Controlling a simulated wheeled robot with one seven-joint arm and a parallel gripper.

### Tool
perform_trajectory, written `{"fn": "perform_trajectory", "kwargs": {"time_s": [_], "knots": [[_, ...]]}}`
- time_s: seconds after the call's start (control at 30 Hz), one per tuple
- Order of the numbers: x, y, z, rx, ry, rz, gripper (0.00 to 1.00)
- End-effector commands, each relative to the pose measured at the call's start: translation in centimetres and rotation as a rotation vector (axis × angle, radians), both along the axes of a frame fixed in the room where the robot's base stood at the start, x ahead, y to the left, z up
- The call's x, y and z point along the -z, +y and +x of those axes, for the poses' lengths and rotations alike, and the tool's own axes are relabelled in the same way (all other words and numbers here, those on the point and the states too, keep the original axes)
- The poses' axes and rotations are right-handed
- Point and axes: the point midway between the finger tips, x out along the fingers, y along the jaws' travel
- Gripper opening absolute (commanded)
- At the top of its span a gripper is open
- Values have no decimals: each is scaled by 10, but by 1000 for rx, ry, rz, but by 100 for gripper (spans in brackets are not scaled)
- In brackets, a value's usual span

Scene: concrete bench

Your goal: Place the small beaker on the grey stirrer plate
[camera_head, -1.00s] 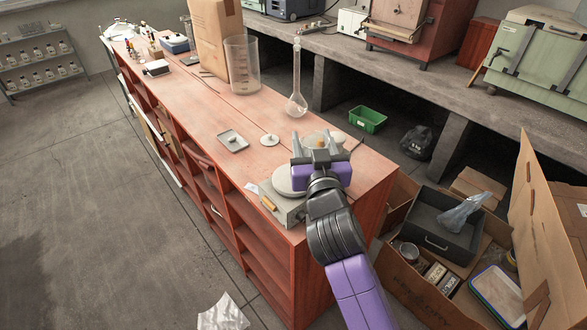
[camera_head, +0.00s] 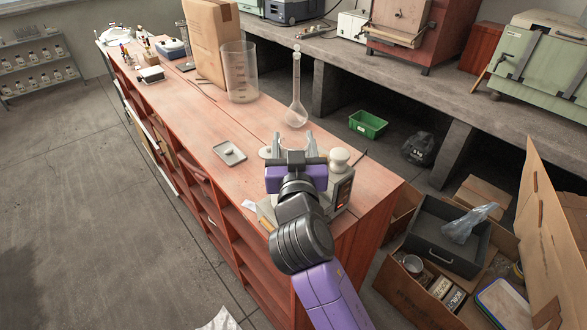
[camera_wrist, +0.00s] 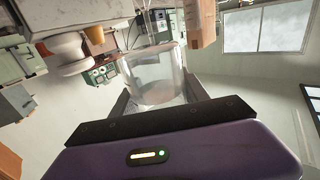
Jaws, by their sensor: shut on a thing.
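My gripper (camera_head: 293,145) is shut on the small clear glass beaker (camera_wrist: 153,75). In the wrist view the beaker sits between the two fingers, and that picture is turned over. In the head view the gripper and wrist hide most of the beaker. The gripper is above the near end of the red bench. A grey device with a lit orange-red display (camera_head: 343,192) stands just right of the gripper, with a pale rounded cylinder (camera_head: 339,159) above it. The round grey plate seen earlier is hidden behind my gripper, so I cannot tell the beaker's height over it.
A small grey tray (camera_head: 231,153) lies to the left on the bench. A long-necked flask (camera_head: 296,105), a large clear beaker (camera_head: 240,75) and a cardboard box (camera_head: 208,40) stand farther back. An open carton (camera_head: 430,295) is on the floor at right.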

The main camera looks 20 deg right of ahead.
Motion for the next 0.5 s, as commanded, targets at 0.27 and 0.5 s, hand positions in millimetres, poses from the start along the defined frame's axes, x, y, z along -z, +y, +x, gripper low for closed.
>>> {"fn": "perform_trajectory", "kwargs": {"time_s": [0.27, 0.5], "knots": [[34, 0, 0, 0, -2, -1, 6], [66, 0, 0, 0, 2, -2, 6]]}}
